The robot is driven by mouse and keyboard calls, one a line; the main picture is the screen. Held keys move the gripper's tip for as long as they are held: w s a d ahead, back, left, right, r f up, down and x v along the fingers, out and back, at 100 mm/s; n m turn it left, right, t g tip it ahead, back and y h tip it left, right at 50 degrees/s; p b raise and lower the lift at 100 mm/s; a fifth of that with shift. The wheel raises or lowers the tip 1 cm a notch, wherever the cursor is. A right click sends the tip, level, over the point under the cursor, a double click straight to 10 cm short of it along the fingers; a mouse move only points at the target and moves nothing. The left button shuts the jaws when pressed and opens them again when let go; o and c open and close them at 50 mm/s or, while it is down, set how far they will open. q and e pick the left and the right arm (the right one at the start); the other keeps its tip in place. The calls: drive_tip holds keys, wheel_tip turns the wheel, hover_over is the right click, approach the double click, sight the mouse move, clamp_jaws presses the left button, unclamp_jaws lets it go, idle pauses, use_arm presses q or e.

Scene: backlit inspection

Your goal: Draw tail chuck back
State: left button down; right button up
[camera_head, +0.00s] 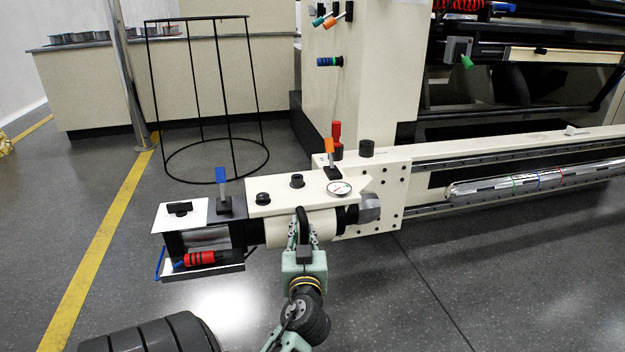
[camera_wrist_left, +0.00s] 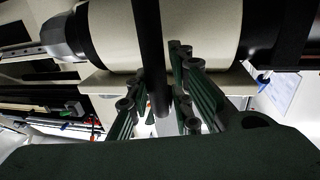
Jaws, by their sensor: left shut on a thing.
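The tail chuck is a cream cylinder (camera_head: 283,230) with black collars and a grey metal nose (camera_head: 369,208) pointing right, under a cream housing with a dial gauge. It also fills the top of the left wrist view (camera_wrist_left: 112,38). A black handle (camera_head: 301,216) stands in front of the cylinder; in the left wrist view it is a dark vertical bar (camera_wrist_left: 148,45). My left gripper (camera_head: 302,243) is shut on this handle, its green fingers (camera_wrist_left: 160,105) either side of the bar. The fingers partly hide the handle's lower end. My right gripper is out of view.
A long rail (camera_head: 520,150) runs right from the housing, with a shiny roller (camera_head: 540,181) in front. Orange (camera_head: 328,146) and blue (camera_head: 221,174) levers stand up from the housing. A tray (camera_head: 205,269) holds a red tool (camera_head: 199,258).

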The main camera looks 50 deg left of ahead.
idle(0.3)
use_arm(q)
drive_tip(key=c, duration=1.6)
unclamp_jaws()
drive_tip(key=shift+c, duration=0.2)
wheel_tip(320, 180, up, 10)
